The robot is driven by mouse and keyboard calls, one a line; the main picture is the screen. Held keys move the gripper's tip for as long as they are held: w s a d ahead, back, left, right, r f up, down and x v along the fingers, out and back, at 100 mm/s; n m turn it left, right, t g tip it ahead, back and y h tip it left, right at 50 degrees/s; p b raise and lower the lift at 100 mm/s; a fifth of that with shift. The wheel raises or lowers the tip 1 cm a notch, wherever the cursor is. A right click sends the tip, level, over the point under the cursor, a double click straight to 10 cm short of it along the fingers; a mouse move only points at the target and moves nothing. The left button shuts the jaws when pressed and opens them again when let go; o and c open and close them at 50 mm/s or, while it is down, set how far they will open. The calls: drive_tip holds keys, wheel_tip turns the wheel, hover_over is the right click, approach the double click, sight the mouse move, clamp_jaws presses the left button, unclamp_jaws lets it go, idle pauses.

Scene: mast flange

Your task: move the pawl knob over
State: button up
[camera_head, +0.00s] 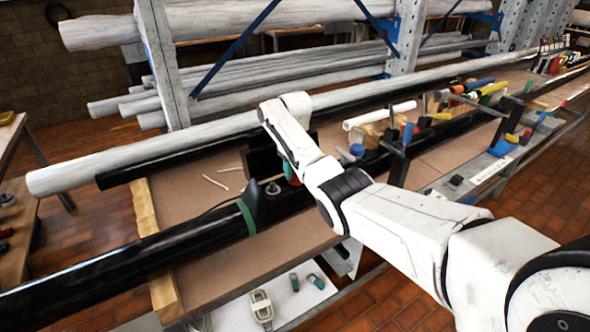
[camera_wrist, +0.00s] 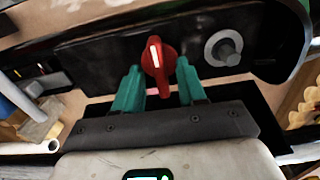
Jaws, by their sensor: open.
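In the wrist view the pawl knob is a red knob (camera_wrist: 158,58) with a white line along it, on a dark flat plate (camera_wrist: 100,58). The white line stands roughly upright in that picture. My gripper (camera_wrist: 159,72) is open, with one green finger on each side of the knob's lower part. I cannot tell whether either finger touches it. In the head view my gripper (camera_head: 290,172) is over the black mast, and my arm hides most of the knob.
A grey stub with a round collar (camera_wrist: 226,48) sits right of the knob. In the head view the black mast (camera_head: 150,245) runs along the brown bench (camera_head: 195,205). Clamps and tools crowd the bench to the right. White poles (camera_head: 150,155) lie behind.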

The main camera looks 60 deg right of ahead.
sight(295, 172)
drive_tip(key=shift+r, duration=0.1)
wheel_tip(295, 172, up, 11)
drive_tip(key=shift+f, duration=0.2)
idle(0.6)
